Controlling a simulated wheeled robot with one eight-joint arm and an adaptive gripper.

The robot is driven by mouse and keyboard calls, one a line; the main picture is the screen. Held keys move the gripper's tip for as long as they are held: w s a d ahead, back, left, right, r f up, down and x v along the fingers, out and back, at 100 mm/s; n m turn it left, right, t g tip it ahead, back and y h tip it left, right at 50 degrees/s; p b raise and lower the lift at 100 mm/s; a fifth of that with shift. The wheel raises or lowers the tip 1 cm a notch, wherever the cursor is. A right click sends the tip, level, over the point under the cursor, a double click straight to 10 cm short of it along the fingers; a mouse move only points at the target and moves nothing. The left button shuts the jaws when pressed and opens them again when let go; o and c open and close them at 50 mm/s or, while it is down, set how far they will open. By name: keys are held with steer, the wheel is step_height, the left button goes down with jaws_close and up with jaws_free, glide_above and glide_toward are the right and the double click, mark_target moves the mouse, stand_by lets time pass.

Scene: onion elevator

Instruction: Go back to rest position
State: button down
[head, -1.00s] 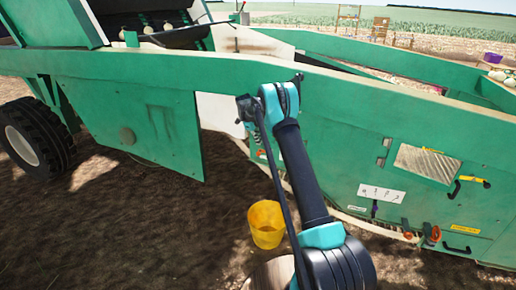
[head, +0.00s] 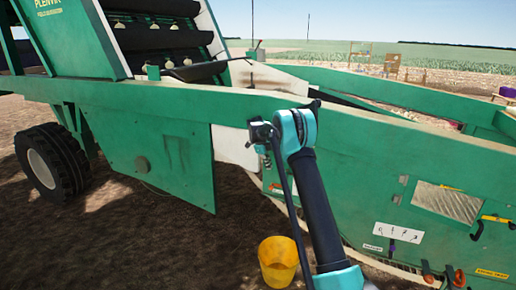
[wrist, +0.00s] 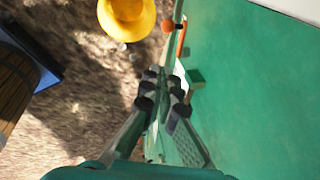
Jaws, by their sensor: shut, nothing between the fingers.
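My gripper (wrist: 164,92) is shut and empty in the wrist view, its dark finger pads together. Beside it there is the green side panel (wrist: 265,90) of the machine. In the head view my raised arm stands in front of the green onion elevator (head: 350,150), and the gripper itself is hard to make out there. I cannot tell whether my gripper touches the panel.
A yellow bucket (head: 278,262) stands on the soil below the machine and also shows in the wrist view (wrist: 127,14). A black wheel (head: 52,162) is at the left. Several pale onions lie on the dark conveyor (head: 165,40). Bare soil (head: 130,250) is open at the lower left.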

steer(key=s+d+r+n+y, duration=0.1)
steer(key=s+d+r+n, duration=0.2)
steer(key=s, duration=0.6)
steer(key=s+d+r+n+t, duration=0.1)
steer(key=s+d+r+n, duration=0.15)
steer(key=s+n, duration=0.5)
steer(key=s+d+r+n+y, duration=0.15)
steer(key=s+r, duration=0.25)
steer(key=s, duration=0.6)
steer(key=s+f+n, duration=0.2)
steer(key=s+n, duration=0.2)
steer(key=s, duration=0.6)
steer(key=s+d+f+n+t, duration=0.1)
steer(key=s+f+n, duration=0.2)
steer(key=s, duration=0.7)
steer(key=s+f+n, duration=0.3)
steer(key=s+n, duration=0.2)
steer(key=s, duration=0.5)
steer(key=shift+d+f+t+y, duration=0.2)
steer(key=shift+t+y, duration=0.15)
steer(key=shift+t, duration=0.05)
